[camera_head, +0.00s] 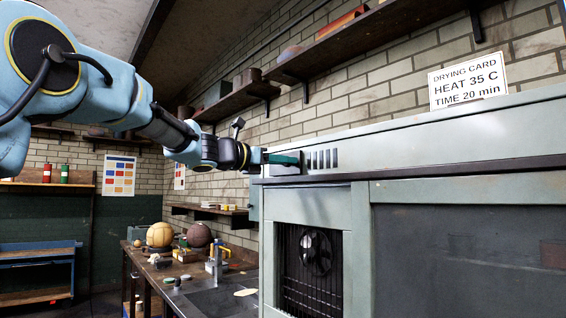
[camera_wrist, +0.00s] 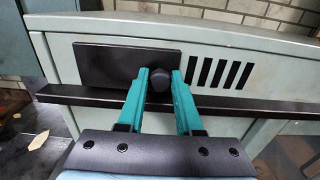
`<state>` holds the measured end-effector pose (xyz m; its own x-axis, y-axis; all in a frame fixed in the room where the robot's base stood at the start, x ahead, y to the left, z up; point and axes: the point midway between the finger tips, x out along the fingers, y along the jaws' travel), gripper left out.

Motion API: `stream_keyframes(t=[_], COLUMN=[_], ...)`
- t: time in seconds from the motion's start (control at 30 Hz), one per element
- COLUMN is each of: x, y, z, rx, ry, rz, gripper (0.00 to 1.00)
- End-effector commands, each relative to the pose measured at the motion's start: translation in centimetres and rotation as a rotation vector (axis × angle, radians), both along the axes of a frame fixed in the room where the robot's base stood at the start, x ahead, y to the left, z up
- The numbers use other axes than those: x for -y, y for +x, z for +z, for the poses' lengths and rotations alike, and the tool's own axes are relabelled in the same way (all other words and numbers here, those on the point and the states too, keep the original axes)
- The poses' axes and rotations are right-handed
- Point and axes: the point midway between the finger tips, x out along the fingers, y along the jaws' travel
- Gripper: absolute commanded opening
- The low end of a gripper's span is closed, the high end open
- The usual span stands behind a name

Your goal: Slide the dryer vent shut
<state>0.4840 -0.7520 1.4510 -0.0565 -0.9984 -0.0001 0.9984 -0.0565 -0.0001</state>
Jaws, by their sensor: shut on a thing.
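The dryer (camera_head: 430,150) is a pale grey-green cabinet at the right of the head view. Its vent is a row of dark upright slots (camera_wrist: 220,73) on the front upper panel, also seen in the head view (camera_head: 322,160). The slots in view are uncovered. A black sliding plate (camera_wrist: 105,65) lies left of them and carries a dark round knob (camera_wrist: 158,82). My gripper (camera_wrist: 160,76) has its teal fingers shut on the knob, one on each side. In the head view my gripper (camera_head: 284,158) hides the knob and most of the plate.
A dark ledge (camera_wrist: 230,103) runs across the dryer just below the plate and slots. A drying card (camera_head: 468,78) stands on top. A fan (camera_head: 316,252) sits behind a grille below. A workbench (camera_head: 190,275) with balls and tools stands at the left.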

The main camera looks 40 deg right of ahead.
Motion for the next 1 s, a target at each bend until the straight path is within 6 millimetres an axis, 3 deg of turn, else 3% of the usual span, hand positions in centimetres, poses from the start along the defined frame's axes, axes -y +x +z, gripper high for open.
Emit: stream_keyframes(t=[0.17, 0.4, 0.5, 0.7, 0.97, 1.0], x=[-0.1, -0.6, -0.7, -0.8, -0.8, -0.8], y=[-3.5, -10.6, -12.7, -14.4, -14.6, -14.6], z=[-0.5, -0.5, -0.4, -0.1, -0.1, -0.1], rx=[0.003, 0.003, 0.002, 0.000, 0.000, 0.000], ry=[-0.001, -0.002, 0.000, 0.000, 0.001, 0.001], rz=[-0.005, -0.005, -0.005, -0.003, -0.007, -0.008], gripper=[0.00, 0.00, 0.00, 0.00, 0.00, 0.37])
